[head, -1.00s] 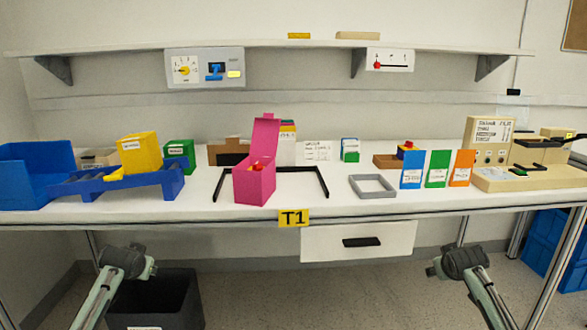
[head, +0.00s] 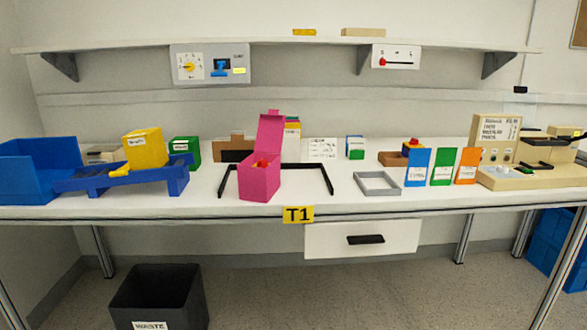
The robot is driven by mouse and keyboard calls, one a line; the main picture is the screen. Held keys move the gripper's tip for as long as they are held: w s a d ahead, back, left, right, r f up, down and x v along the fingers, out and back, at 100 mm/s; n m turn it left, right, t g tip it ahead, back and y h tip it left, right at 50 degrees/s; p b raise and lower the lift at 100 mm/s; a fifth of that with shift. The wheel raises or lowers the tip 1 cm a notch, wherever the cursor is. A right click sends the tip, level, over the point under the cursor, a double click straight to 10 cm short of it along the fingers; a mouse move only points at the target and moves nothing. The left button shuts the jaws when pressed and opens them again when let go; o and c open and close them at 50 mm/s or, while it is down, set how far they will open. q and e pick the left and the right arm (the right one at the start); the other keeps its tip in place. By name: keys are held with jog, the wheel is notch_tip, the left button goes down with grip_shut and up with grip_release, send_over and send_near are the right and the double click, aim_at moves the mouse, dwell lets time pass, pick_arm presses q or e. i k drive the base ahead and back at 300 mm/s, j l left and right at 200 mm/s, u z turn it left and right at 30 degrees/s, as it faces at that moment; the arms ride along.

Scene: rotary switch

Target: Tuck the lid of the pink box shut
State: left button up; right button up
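The pink box (head: 259,183) stands upright on the white table, left of the middle, near the front edge. Its lid (head: 270,135) is open and stands up at the back of the box. Something red (head: 262,163) shows at the box's opening. A black frame (head: 322,180) lies on the table around the box, open toward the front. Neither of my grippers is in the head view, and nothing touches the box.
A blue chute (head: 130,180) with a yellow box (head: 146,148) stands at the left, beside a blue bin (head: 40,172). A grey square frame (head: 377,184) and upright coloured cards (head: 442,167) are to the right. A waste bin (head: 155,297) is on the floor.

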aim_at(270, 127)
jog(key=i+l, duration=0.2)
jog(key=l, duration=0.2)
jog(key=i+l+u, duration=0.1)
jog(key=i+l, duration=0.35)
jog(key=l, duration=0.3)
